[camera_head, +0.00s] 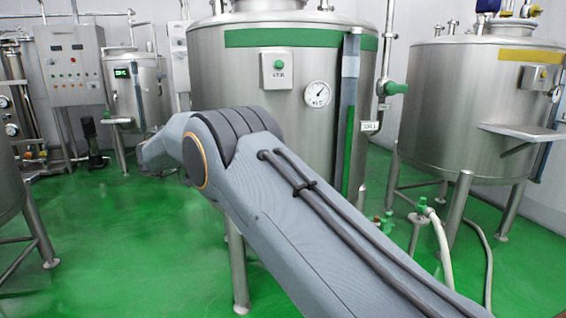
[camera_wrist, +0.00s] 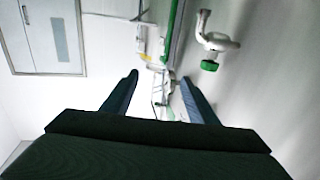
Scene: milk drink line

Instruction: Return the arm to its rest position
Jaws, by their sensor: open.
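My arm (camera_head: 290,205) stretches from the lower right up to the middle of the head view, then bends toward the left. My gripper (camera_wrist: 160,85) shows in the wrist view with its two dark fingers spread apart. It is open, with nothing between the fingers. In the head view the gripper itself cannot be made out; the far end of the arm is in front of the left side of the large tank.
A large steel tank (camera_head: 228,75) with a green band stands behind my arm. A yellow-banded tank (camera_head: 440,100) with a side shelf (camera_head: 525,132) stands right. A control cabinet (camera_head: 72,65) stands back left. A white hose (camera_head: 443,250) runs down right. Green floor (camera_head: 120,240) is clear at left.

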